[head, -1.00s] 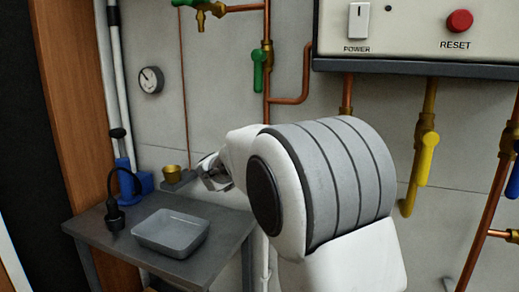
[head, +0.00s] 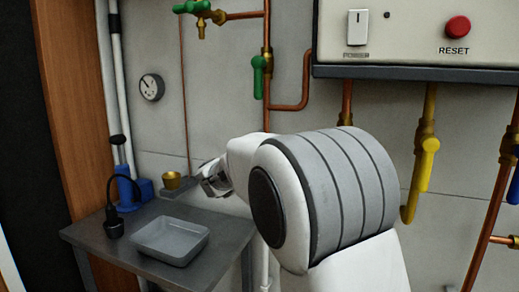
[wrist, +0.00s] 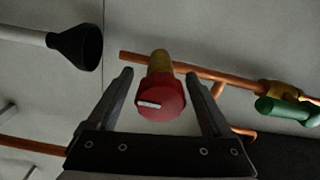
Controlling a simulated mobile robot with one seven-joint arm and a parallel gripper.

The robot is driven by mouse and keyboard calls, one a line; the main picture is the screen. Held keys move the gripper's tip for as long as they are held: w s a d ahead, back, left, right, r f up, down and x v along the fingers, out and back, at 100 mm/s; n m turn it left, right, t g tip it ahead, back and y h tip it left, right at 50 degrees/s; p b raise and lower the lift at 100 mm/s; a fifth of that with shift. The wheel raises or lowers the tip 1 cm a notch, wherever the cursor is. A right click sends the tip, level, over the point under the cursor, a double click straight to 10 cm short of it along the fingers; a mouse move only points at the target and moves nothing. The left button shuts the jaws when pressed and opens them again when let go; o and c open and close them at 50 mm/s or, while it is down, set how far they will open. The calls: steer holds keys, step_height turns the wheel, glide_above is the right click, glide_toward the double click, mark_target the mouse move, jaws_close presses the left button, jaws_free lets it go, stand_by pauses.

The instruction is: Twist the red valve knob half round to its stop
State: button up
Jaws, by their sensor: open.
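The red valve knob (wrist: 160,98) shows in the wrist view, round, on a brass stem (wrist: 159,62). A short white mark lies on its face, left of the middle and nearly level. My gripper (wrist: 159,75) is open, with one finger on each side of the knob and a visible gap on both sides. In the head view my gripper (head: 214,183) is small and dark at the end of my white arm, above the back right of the grey table. The knob cannot be made out there.
In the wrist view, a black funnel-shaped end (wrist: 78,47) is at upper left; copper pipe (wrist: 175,67) and a green handle (wrist: 285,112) are right. The head view shows a grey table (head: 110,235) with a tray (head: 170,258), and a control box (head: 410,35) with a red RESET button.

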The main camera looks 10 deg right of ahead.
steer(key=p+v, duration=0.1)
steer(key=v, duration=1.6)
steer(key=shift+s+p, duration=0.2)
steer(key=shift+p, duration=0.1)
steer(key=shift+a, duration=0.15)
